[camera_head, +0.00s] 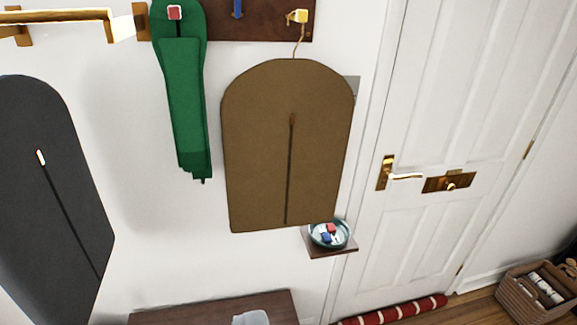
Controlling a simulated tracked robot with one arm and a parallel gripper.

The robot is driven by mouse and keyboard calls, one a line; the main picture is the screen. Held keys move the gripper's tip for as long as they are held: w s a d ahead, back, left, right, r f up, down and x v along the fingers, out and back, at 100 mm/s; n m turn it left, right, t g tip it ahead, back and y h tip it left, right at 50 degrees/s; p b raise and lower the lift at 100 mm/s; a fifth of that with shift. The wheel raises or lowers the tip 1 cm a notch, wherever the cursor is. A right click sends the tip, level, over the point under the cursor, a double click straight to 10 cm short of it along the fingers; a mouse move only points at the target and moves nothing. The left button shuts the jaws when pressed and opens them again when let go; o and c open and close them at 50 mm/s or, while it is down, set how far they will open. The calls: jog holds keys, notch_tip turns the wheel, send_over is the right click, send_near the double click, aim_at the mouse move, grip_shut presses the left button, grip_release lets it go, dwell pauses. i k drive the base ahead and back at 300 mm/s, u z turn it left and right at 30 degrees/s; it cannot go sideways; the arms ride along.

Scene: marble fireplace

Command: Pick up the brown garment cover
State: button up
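The brown garment cover (259,150) hangs by a thin gold hook from a yellow-gold peg (298,17) on a dark wooden board (262,22). It hangs flat against the white wall, right of centre, with a dark zip line down its middle. Its lower right corner is close to a small shelf; I cannot tell whether they touch. My gripper is not in the picture.
A green scarf (183,95) hangs left of the cover, and a dark grey garment cover (50,190) hangs at the far left. A small shelf (343,249) holds a bowl (314,240). A white door (440,110) stands right; a brown surface (160,316) is below.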

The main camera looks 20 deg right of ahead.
aim_at(286, 123)
jog(key=k, duration=1.05)
jog(key=z, duration=1.05)
jog(key=i, duration=1.55)
jog(key=u, duration=0.3)
jog(key=i, duration=1)
jog(key=u, duration=0.65)
jog(key=k, duration=0.8)
jog(key=u, duration=0.2)
jog(key=i, duration=0.5)
jog(key=u, duration=0.05)
